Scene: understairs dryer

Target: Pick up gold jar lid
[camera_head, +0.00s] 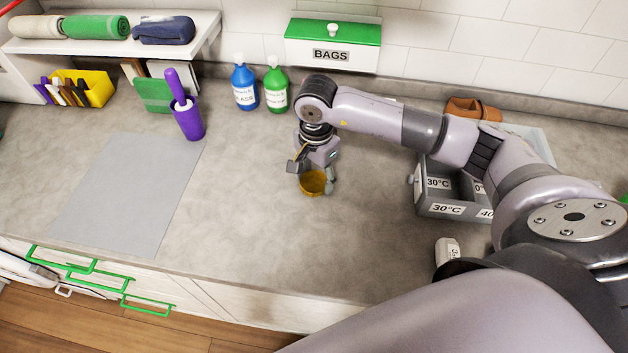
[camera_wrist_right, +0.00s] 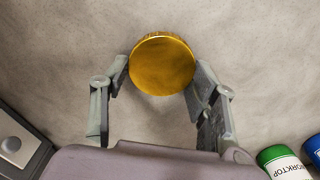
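The gold jar lid (camera_head: 313,186) is a round, shallow yellow-gold piece at the middle of the grey worktop. In the right wrist view the lid (camera_wrist_right: 162,65) shows its round face between the fingertips. My right gripper (camera_head: 312,178) is low at the lid, its fingers spread on either side. In the right wrist view the right gripper (camera_wrist_right: 161,75) has its fingertips very close to the lid's edges; I cannot tell if they touch. Part of the lid's rim is hidden by the fingers in the head view. My left gripper is not in view.
Blue (camera_head: 244,86) and green (camera_head: 275,88) bottles stand behind the gripper. A purple cup (camera_head: 188,119) with a purple-handled tool is to the left, beside a grey mat (camera_head: 130,195). A grey labelled box (camera_head: 447,204) stands right. The worktop in front of the lid is clear.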

